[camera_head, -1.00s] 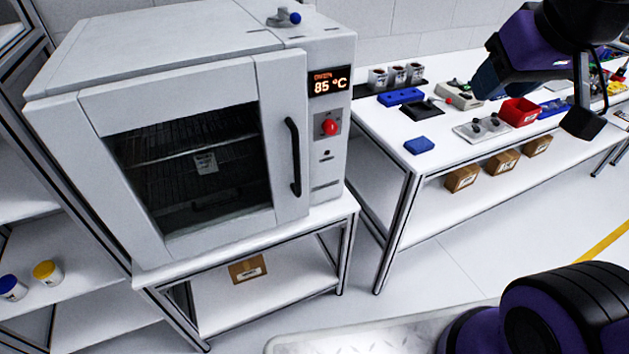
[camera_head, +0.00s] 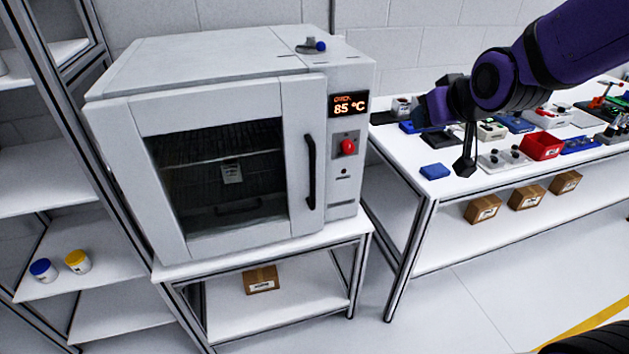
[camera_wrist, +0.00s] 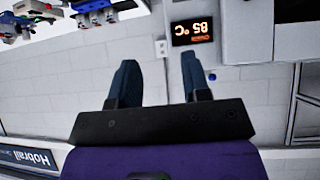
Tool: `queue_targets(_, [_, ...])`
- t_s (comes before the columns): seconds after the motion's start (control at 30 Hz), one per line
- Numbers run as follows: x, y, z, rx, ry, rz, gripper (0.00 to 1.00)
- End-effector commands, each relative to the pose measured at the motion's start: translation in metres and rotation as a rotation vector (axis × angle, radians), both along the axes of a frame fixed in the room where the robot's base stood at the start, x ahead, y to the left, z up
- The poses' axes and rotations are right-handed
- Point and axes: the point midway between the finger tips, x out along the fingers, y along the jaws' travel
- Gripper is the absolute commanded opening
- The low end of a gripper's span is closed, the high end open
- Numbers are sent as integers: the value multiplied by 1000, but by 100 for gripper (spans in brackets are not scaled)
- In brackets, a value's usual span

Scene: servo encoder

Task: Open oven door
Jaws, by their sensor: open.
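The white oven (camera_head: 230,57) stands at the left of the head view with its door (camera_head: 299,155) shut. The door has a dark window (camera_head: 225,185) and a black vertical handle (camera_head: 310,172) along its right edge. The display (camera_head: 348,104) reads 85 °C. My gripper (camera_head: 464,168) is in the air to the right of the oven, in front of the bench and apart from the handle. In the wrist view my gripper (camera_wrist: 160,80) shows two dark fingers spread apart with nothing between them. The oven display also shows there upside down (camera_wrist: 192,32); the handle is not clearly seen.
A workbench (camera_head: 400,185) stands right of the oven, with a blue block (camera_head: 435,171), a red bin (camera_head: 541,146) and other parts on it. Shelving (camera_head: 40,180) stands at the left. The floor (camera_head: 470,300) in front of the bench is clear.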

Motion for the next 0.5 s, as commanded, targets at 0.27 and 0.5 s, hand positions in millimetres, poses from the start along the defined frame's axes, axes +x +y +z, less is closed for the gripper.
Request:
queue_targets(0.27, [50, 47, -55, 34, -147, 88, 43])
queue_targets(0.5, [73, 85, -103, 80, -278, 151, 43])
